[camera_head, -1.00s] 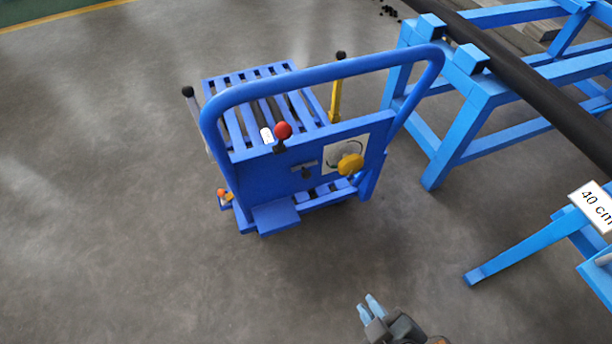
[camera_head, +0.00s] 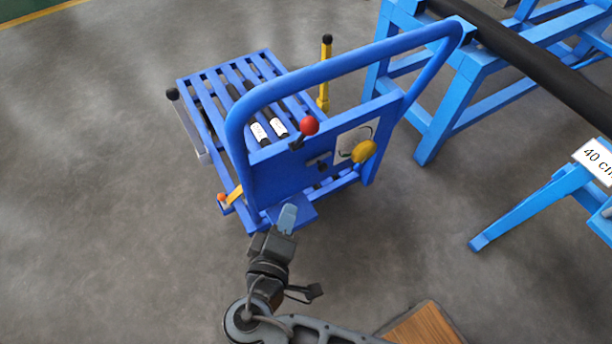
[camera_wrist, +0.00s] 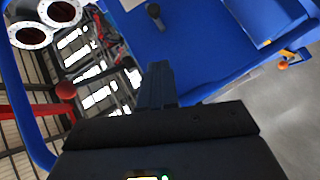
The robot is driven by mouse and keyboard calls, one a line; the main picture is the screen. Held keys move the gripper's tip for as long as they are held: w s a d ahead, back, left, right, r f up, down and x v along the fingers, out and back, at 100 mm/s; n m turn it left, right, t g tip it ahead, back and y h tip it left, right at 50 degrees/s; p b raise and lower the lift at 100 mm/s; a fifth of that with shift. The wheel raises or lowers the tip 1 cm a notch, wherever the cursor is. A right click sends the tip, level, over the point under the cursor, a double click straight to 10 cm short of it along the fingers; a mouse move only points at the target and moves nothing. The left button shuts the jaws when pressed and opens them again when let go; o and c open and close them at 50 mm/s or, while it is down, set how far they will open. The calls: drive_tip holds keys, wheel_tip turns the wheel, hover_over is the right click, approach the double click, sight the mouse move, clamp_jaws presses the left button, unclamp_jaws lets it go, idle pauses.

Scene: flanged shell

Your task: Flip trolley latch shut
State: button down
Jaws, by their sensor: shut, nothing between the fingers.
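The blue trolley (camera_head: 265,185) stands on the floor, with its push handle and front panel facing me. A red ball knob (camera_head: 309,125) on a dark lever tops the panel, and a yellow knob (camera_head: 364,151) sits at its right. A small dark latch-like part (camera_head: 320,163) is mid-panel; I cannot tell whether it is the latch. My gripper (camera_head: 287,217) is shut and empty, low in front of the panel; contact cannot be told. In the wrist view the shut fingers (camera_wrist: 156,85) point at the panel (camera_wrist: 195,55), with a black knob (camera_wrist: 153,10) beyond and the red knob (camera_wrist: 66,90) left.
Two dark bars with white labels (camera_head: 268,130) lie on the slatted deck. A yellow post (camera_head: 324,75) and an orange-tipped lever (camera_head: 222,197) flank the trolley. Blue stands (camera_head: 450,100) carry a black pipe at right. Floor at left is clear. Flanged pipes (camera_wrist: 30,25) show in the wrist view.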

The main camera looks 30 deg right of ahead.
idle(0.3)
approach(318, 168)
drive_tip(key=w+a+x, duration=0.1)
drive_tip(key=x, duration=0.4)
drive_tip(key=shift+d+f+p, duration=0.2)
drive_tip(key=shift+d+p, duration=0.1)
drive_tip(key=shift+d, duration=0.45)
drive_tip(key=shift+d, duration=1.8)
